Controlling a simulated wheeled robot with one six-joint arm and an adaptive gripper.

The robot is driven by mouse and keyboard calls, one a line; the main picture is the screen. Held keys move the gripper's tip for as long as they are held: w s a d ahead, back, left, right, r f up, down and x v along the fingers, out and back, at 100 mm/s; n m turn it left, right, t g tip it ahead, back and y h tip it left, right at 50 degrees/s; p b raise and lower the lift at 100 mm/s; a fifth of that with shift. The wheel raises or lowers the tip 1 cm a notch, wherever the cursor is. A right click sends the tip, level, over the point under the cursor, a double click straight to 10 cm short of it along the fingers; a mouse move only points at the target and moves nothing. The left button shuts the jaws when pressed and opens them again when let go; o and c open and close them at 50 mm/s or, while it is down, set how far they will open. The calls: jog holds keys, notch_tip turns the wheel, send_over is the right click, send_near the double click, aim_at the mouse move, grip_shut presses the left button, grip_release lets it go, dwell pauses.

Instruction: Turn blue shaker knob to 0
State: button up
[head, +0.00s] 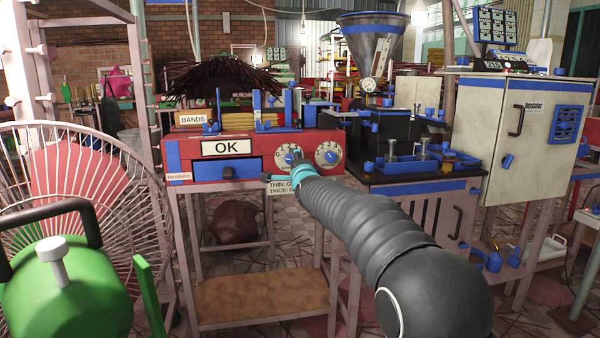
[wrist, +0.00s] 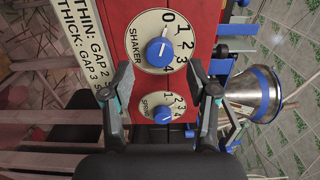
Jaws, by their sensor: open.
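My gripper (wrist: 160,72) is open. Its two fingers stand apart to the left and right of the dial's lower part, with nothing between them in their grip. In the head view my gripper (head: 297,168) is in front of the left dial (head: 283,152) and covers part of it.
A second blue knob (wrist: 162,114) on a smaller-looking dial lies below the shaker dial in the wrist view. The red machine (head: 190,150) carries an OK sign (head: 227,147). A metal funnel (wrist: 252,95) is at the right. A green machine (head: 60,290) stands front left.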

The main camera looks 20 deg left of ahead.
jog(key=v, duration=0.8)
dwell(0.4)
